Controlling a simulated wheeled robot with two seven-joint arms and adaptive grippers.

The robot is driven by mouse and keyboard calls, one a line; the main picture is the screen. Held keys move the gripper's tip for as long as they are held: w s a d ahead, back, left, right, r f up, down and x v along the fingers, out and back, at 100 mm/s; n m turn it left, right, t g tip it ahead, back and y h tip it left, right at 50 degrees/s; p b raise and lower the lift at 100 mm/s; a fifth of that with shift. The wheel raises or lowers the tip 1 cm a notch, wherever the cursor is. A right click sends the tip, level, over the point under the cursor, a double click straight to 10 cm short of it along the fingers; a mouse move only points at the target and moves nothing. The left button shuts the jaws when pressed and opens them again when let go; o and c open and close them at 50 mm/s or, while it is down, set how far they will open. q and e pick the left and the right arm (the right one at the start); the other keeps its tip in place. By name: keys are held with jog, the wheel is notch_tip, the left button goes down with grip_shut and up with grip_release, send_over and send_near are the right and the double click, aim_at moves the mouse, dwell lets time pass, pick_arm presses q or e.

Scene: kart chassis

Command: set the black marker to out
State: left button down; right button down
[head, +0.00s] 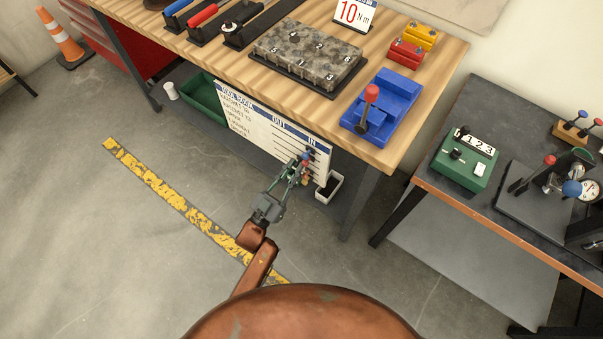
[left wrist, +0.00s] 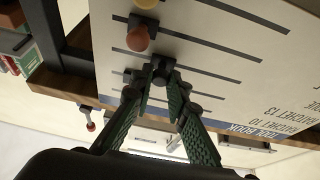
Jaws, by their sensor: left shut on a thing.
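The white tool room board (head: 258,122) hangs under the workbench's front edge, with a blue header, an OUT column, an IN column at the right and dark horizontal slots. My left gripper (head: 303,163) is at the board's right part. In the left wrist view the green fingers (left wrist: 162,78) close on the black marker (left wrist: 162,68), which they partly hide. It appears a little in from its slot's IN end. A red marker (left wrist: 138,38) and a yellow marker (left wrist: 147,3) sit beside it at the IN end of other slots. My right gripper is not in view.
The wooden workbench (head: 410,120) overhangs the board, with a blue fixture (head: 385,100) on top. A small white bin (head: 328,188) stands below the board's right end. A dark table (head: 480,110) is at the right. The floor in front is clear.

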pick_arm(q)
send_near(280, 143)
jog(key=x, duration=0.5)
jog(key=shift+s+d+r, duration=0.1)
jog(key=shift+s+d, duration=0.1)
jog(key=shift+d, duration=0.1)
jog(key=shift+w+a, duration=0.2)
jog(key=shift+a, duration=0.1)
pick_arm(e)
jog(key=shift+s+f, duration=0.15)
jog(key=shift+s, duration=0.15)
pick_arm(q)
jog(key=c, duration=2)
grip_release()
jog(key=shift+a, duration=0.1)
jog(key=shift+o, duration=0.6)
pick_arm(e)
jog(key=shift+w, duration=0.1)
pick_arm(q)
jog(key=shift+s, duration=0.25)
jog(key=v, duration=1.1)
jog(key=shift+a, duration=0.15)
